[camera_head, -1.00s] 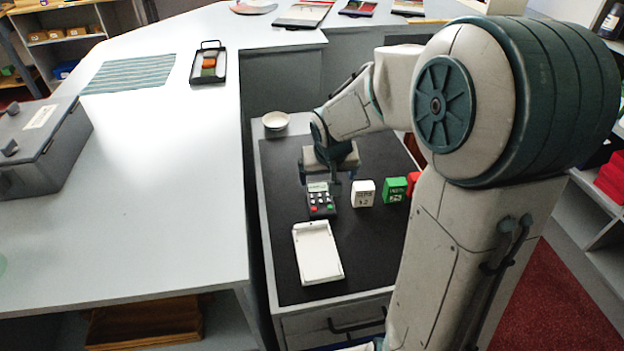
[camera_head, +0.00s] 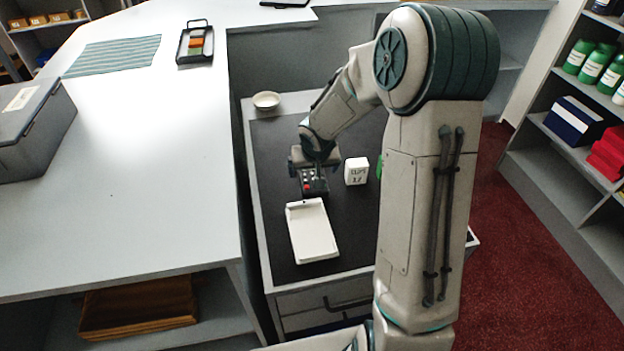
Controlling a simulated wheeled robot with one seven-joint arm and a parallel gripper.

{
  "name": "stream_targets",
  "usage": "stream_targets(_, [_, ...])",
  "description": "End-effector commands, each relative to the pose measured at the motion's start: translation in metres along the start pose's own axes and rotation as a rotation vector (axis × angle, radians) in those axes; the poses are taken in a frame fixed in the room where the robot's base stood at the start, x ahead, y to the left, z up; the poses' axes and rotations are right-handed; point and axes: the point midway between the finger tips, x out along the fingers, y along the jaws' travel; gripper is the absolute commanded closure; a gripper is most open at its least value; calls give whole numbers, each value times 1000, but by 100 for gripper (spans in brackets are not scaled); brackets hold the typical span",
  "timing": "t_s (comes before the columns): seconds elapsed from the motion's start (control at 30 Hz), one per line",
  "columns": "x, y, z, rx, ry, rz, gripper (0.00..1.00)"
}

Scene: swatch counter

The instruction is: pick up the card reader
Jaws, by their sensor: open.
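The card reader (camera_head: 315,187) is a small dark device with red and light keys. It stands on the black top of the low cabinet, just behind a white tray. My gripper (camera_head: 313,172) is over the card reader, pointing down, with its fingers at the reader's upper part. The gripper is open. The gripper and wrist hide the back of the reader, and I cannot tell whether the fingers touch it.
The white tray (camera_head: 312,232) lies just in front of the reader. A white block (camera_head: 356,171) stands close on the right, with a green block (camera_head: 379,166) partly behind my arm. A white bowl (camera_head: 266,100) is at the back left. The counter (camera_head: 150,190) borders the left.

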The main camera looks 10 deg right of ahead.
Motion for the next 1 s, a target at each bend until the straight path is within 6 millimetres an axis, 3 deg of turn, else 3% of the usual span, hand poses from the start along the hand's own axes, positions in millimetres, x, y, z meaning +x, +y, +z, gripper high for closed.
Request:
stream_targets(0.17, [23, -1, 1, 0, -1, -1, 7])
stream_targets(0.43, [25, 0, 0, 0, 1, 0, 7])
stream_targets(0.47, [25, 0, 0, 0, 1, 0, 13])
stream_targets(0.63, [25, 0, 0, 0, 1, 0, 60])
stream_targets(0.67, [25, 0, 0, 0, 1, 0, 65])
stream_targets(1.0, [22, 0, -2, 1, 2, 0, 65])
